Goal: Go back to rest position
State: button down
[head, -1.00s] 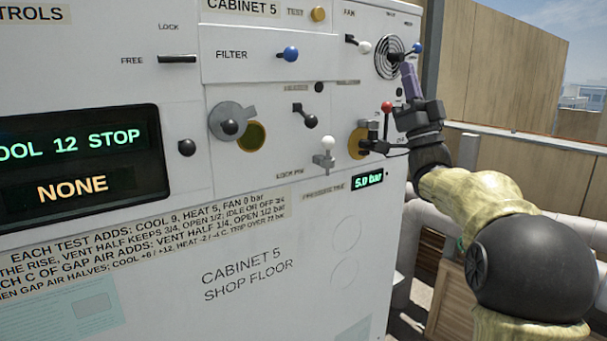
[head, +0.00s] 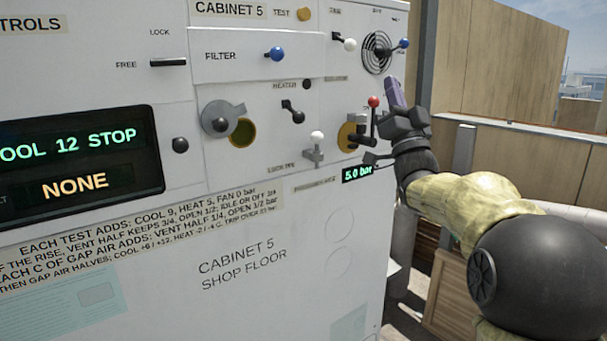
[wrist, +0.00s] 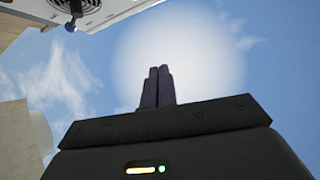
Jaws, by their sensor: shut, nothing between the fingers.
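My gripper (head: 394,88) is at the right edge of the Cabinet 5 panel (head: 240,265) in the head view. Its purple fingers point up, below and right of the round vent grille and the blue-tipped lever (head: 404,43). In the wrist view the fingers (wrist: 157,72) are together against the sky, with nothing between them. The blue-tipped lever (wrist: 72,24) shows at the upper left there, apart from the fingers. A red-knobbed lever (head: 374,102) stands just left of my gripper in the head view.
A wooden crate (head: 450,290) and pale pipes are at the lower right. Tan walls (head: 500,70) stand behind. Open sky is above the fingers.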

notch_tip(320, 180, down, 25)
jog(key=a+m+g+h+p, duration=0.15)
jog(key=g+h+p, duration=0.5)
jog(key=g, duration=0.65)
jog(key=s+a+f+n+g+p, duration=0.1)
jog(key=s+f+g, duration=0.3)
jog(key=s, duration=0.4)
jog(key=s+a+f+n+g+p, duration=0.1)
jog(key=s+f+n+g, duration=0.1)
jog(key=s+f+g, duration=0.2)
jog(key=s+a+f+n+g+p, duration=0.1)
jog(key=s+f+g, duration=0.3)
jog(key=s+f, duration=0.5)
jog(key=s, duration=0.5)
jog(key=shift+a+f, duration=0.25)
jog(key=shift+a, duration=0.1)
jog(key=shift+s+d, duration=0.1)
jog(key=shift+s, duration=0.15)
jog(key=shift+w, duration=0.1)
